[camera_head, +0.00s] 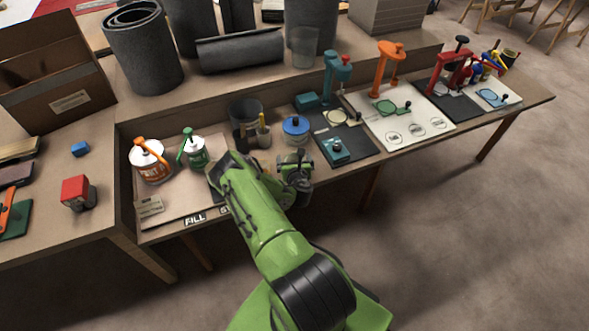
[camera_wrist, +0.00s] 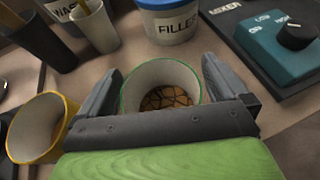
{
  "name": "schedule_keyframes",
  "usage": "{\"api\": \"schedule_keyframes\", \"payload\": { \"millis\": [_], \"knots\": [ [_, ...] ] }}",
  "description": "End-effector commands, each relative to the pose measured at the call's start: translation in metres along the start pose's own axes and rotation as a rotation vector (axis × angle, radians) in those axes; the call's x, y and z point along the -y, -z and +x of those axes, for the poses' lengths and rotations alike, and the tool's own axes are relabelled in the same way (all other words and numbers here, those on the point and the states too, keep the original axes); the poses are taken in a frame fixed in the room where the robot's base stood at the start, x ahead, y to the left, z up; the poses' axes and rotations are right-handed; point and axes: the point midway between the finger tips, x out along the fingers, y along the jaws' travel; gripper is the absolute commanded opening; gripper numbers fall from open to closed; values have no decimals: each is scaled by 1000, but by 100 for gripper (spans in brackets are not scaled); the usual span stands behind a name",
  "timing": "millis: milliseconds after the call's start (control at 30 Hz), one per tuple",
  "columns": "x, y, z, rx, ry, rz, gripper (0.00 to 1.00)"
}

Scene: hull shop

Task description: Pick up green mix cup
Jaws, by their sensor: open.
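The green mix cup (camera_wrist: 160,77) is a pale cup with a green rim. In the wrist view it stands between the two fingers of my gripper (camera_wrist: 161,65), with gaps at its sides. Its inside shows a brown, cracked-looking bottom. The gripper is open, with one finger on each side of the cup. Its lower front is hidden behind the gripper body. In the head view my green arm reaches over the bench front, and I cannot make out the cup there.
A yellow-rimmed cup (camera_wrist: 42,125) stands close to the left finger. Beyond the green cup is the blue-lidded filler tub (camera_wrist: 172,22), also in the head view (camera_head: 296,130). A pale cup (camera_wrist: 95,25) stands behind left. The teal mixer (camera_wrist: 284,45) is at right.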

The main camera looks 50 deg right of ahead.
Motion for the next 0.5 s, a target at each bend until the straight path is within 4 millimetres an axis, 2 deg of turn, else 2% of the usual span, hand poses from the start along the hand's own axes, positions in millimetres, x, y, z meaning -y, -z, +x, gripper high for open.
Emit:
{"api": "schedule_keyframes", "payload": {
  "millis": [33,367,400,500],
  "knots": [
    [0,0,0,0,0,1,100],
    [0,0,0,0,1,1,49],
    [0,0,0,0,1,1,47],
    [0,0,0,0,1,1,46]
  ]
}}
